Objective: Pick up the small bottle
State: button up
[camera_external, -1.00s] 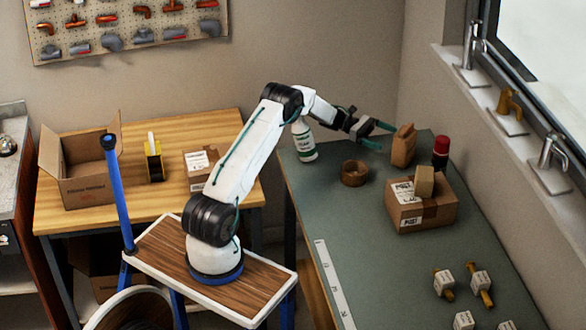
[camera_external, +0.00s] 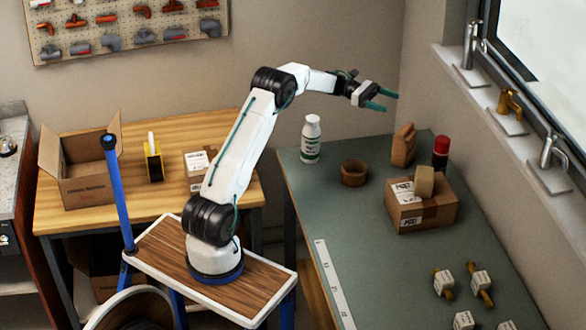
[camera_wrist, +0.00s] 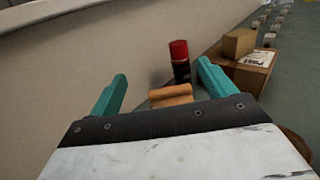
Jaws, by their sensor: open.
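A white bottle (camera_external: 311,138) with a green-and-white label stands upright at the far left corner of the green table. A dark bottle or can with a red cap (camera_external: 440,152) stands near the wall behind the cardboard box; it also shows in the wrist view (camera_wrist: 180,62), between the fingers. I cannot tell which of the two is the small one. My gripper (camera_external: 383,99) is open and empty, raised above the table's far edge, up and right of the white bottle and apart from it. Its teal fingers also show in the wrist view (camera_wrist: 160,82).
A brown upright object (camera_external: 403,145) stands at the table's far edge. A brown tape roll (camera_external: 354,173) lies right of the white bottle. Several tagged brass fittings lie nearer. The middle of the green table (camera_external: 370,260) is clear.

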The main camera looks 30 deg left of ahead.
notch_tip(320, 180, up, 8)
jog(key=m+t+y, duration=1)
jog(key=t+y, duration=0.3)
jog(key=y, duration=0.9)
send_over(311, 139)
jog(key=s+a, duration=0.2)
jog(key=s, duration=0.1)
notch_tip(311, 139, down, 18)
jog(key=shift+m+y, duration=0.3)
jog(key=x, duration=0.5)
jog(key=a+x, duration=0.1)
jog(key=x, duration=0.2)
jog(key=shift+s, duration=0.15)
jog(key=shift+d, duration=0.1)
jog(key=c, duration=1.5)
